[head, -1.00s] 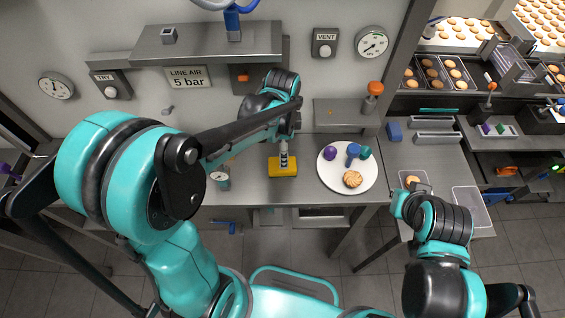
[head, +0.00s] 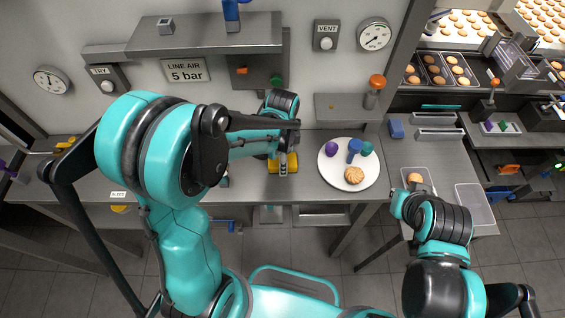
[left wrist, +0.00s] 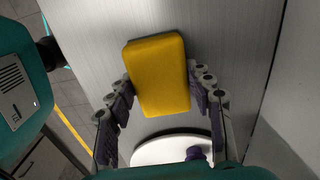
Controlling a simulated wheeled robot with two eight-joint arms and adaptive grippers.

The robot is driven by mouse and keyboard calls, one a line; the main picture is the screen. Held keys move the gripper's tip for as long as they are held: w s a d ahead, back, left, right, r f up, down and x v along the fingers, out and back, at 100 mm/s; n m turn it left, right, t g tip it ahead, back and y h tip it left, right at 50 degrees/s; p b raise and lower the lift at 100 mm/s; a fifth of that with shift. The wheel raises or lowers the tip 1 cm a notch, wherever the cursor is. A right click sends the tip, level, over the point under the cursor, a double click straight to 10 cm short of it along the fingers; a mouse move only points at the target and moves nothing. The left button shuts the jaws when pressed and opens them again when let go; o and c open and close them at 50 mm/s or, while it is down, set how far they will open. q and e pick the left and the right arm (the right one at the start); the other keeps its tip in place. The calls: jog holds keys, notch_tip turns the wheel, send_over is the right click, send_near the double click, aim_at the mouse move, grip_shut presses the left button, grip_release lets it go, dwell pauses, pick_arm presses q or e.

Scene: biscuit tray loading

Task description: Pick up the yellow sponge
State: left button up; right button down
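The yellow sponge (head: 273,166) lies on the grey worktop, left of the white plate, partly covered by my left gripper (head: 284,166) in the head view. In the left wrist view the sponge (left wrist: 158,76) sits between the two fingers of my left gripper (left wrist: 162,92), one finger on each long side. The fingers are spread and look close to the sponge's edges; I cannot tell if they touch it. My right arm is at the lower right of the head view. Its fingers are not clearly seen by the clear trays.
The white plate (head: 331,179) right of the sponge holds a biscuit (head: 354,175) and purple, blue and green items. A clear tray (head: 469,204) is at the right. A metal shelf (head: 205,36) hangs above the worktop. The worktop left of my left gripper has free room.

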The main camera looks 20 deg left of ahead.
pick_arm(q)
jog(key=shift+c, duration=0.5)
jog(key=shift+r, duration=0.1)
notch_tip(320, 180, up, 4)
jog(key=shift+r+p, duration=0.25)
jog(key=shift+p, duration=0.5)
jog(key=s+d+r+p, duration=0.1)
jog(key=s+d+r, duration=0.2)
jog(key=d+r, duration=0.3)
jog(key=d, duration=0.5)
jog(key=shift+d+r+p, duration=0.15)
jog(key=shift+p, duration=0.2)
